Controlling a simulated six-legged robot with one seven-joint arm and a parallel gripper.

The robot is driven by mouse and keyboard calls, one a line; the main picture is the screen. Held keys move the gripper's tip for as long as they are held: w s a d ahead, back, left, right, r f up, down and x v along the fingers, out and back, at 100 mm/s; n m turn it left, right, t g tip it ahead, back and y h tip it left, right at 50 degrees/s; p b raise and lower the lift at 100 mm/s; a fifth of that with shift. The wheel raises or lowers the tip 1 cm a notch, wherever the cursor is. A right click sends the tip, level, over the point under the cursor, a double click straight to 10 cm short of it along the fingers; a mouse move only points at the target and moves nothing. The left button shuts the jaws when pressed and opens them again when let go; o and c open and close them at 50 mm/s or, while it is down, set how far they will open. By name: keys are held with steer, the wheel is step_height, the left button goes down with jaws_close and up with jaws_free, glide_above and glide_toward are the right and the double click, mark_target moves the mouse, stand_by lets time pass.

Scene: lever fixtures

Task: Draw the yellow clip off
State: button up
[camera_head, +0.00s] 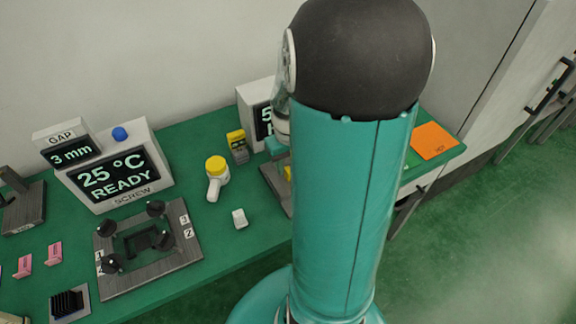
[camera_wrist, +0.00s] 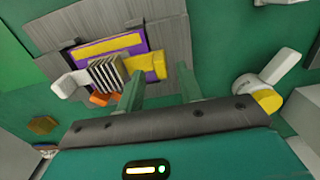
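In the wrist view, the yellow clip (camera_wrist: 150,66) sits at the right side of a black finned block (camera_wrist: 105,74) on a purple-and-yellow base, mounted on a grey plate (camera_wrist: 165,28). A white lever (camera_wrist: 70,83) is at the block's left and an orange piece (camera_wrist: 101,99) at its near edge. My gripper (camera_wrist: 158,78) is open, its two green fingers spread, with the clip in the picture between and just beyond their tips. Contact cannot be told. In the head view my arm hides most of this fixture; only a bit of yellow (camera_head: 288,173) shows.
A white, yellow-capped handled object (camera_head: 216,172) and a yellow-and-grey block (camera_head: 237,146) stand left of the arm.

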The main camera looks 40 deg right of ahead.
steer(key=shift+f, duration=0.85)
jaws_close()
steer(key=shift+w+a, duration=0.25)
steer(key=shift+a, duration=0.6)
steer(key=shift+w+a, duration=0.3)
steer(key=shift+a, duration=0.5)
steer(key=shift+w+a, duration=0.25)
steer(key=shift+a, duration=0.6)
jaws_free()
steer(key=shift+a+r, duration=0.1)
steer(key=shift+a, duration=0.05)
